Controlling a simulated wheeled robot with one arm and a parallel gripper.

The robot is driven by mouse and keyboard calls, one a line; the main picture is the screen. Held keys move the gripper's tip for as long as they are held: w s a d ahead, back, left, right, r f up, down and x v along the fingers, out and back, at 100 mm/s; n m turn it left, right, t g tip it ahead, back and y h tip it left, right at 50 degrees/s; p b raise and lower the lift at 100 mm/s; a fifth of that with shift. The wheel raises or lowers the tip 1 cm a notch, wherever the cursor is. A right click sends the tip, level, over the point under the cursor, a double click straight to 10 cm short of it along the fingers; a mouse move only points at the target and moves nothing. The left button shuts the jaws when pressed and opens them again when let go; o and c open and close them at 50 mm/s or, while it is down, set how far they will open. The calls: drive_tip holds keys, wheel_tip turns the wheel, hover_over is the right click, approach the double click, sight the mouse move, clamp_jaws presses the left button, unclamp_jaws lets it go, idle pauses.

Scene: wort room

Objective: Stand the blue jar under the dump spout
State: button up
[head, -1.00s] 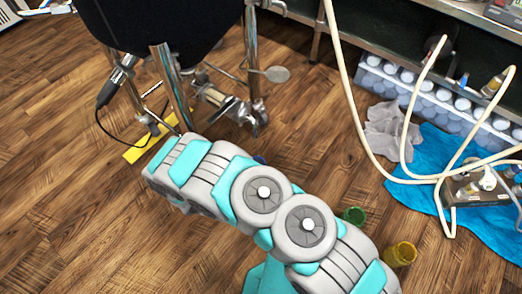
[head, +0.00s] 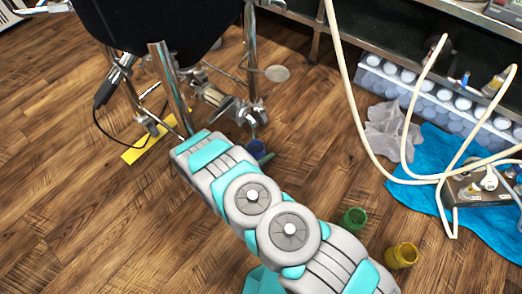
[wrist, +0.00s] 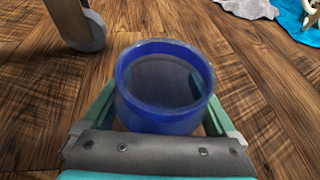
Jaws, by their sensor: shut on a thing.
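The blue jar (head: 257,149) shows in the head view just past the end of my arm, close to the valve fitting under the dark vessel. In the wrist view the jar (wrist: 163,119) is upright with its round mouth open upward. My gripper (wrist: 160,105) is shut on it, one green finger on each side. In the head view my arm hides most of the gripper. What looks like the dump spout (head: 238,112) is the metal fitting low between the vessel's legs. The jar appears in front of and slightly right of it. I cannot tell whether the jar touches the floor.
The dark vessel (head: 155,22) stands on metal legs; a caster (wrist: 85,34) shows at the upper left of the wrist view. A yellow strip (head: 141,147) lies left. A green jar (head: 353,219) and a yellow jar (head: 401,256) stand right, near a blue cloth (head: 425,195) and hoses.

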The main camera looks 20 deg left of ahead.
drive_tip(key=o, duration=1.2)
drive_tip(key=shift+f, duration=0.1)
drive_tip(key=shift+o, duration=0.2)
drive_tip(key=shift+a+r, duration=0.1)
drive_tip(key=shift+r, duration=0.1)
drive_tip(key=v, duration=1.2)
drive_tip(key=shift+p, duration=0.45)
